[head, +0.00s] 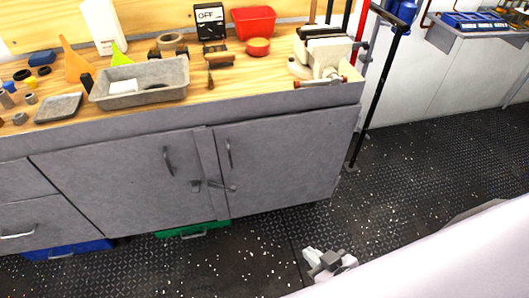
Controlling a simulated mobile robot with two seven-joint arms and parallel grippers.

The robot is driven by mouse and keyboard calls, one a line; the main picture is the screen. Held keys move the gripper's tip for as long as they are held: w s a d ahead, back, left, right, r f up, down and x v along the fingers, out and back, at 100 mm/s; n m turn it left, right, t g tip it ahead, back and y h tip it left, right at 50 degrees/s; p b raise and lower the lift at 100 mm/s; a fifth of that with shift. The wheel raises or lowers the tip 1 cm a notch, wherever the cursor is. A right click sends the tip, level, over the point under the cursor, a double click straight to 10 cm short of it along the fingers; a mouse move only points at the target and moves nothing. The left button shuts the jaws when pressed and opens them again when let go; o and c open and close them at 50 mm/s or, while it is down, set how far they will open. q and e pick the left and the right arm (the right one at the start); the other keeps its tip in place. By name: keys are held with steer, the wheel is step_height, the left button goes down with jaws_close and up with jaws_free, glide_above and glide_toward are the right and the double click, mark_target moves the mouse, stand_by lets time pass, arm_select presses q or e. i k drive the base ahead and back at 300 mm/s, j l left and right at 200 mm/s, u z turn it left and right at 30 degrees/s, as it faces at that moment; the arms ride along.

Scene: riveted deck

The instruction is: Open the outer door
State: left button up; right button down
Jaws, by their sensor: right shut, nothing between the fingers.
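A grey workbench cabinet has two shut doors side by side, a left door (118,184) and a right door (280,160). Each has a curved upright handle, the left one (168,161) and the right one (229,153), near the seam between them. A small dark metal latch-like piece (213,186) lies across the seam below the handles. I cannot tell which door is the outer one. My right gripper (326,260) is low over the floor at the bottom, right of and apart from the doors, shut and empty. My left gripper is out of view.
The wooden benchtop (225,88) holds a grey tray (139,97), a red bin (254,23) and a vise (325,57). Blue (66,249) and green (192,230) boxes sit under the cabinet. A black pole (377,100) stands to the right. Dark floor before the doors looks clear.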

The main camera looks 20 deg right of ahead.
mark_target(276, 163)
steer(key=z, duration=0.7)
steer(key=i+l+u, duration=0.4)
steer(key=l, duration=0.2)
steer(key=i+l+u, duration=0.2)
steer(key=l, duration=0.15)
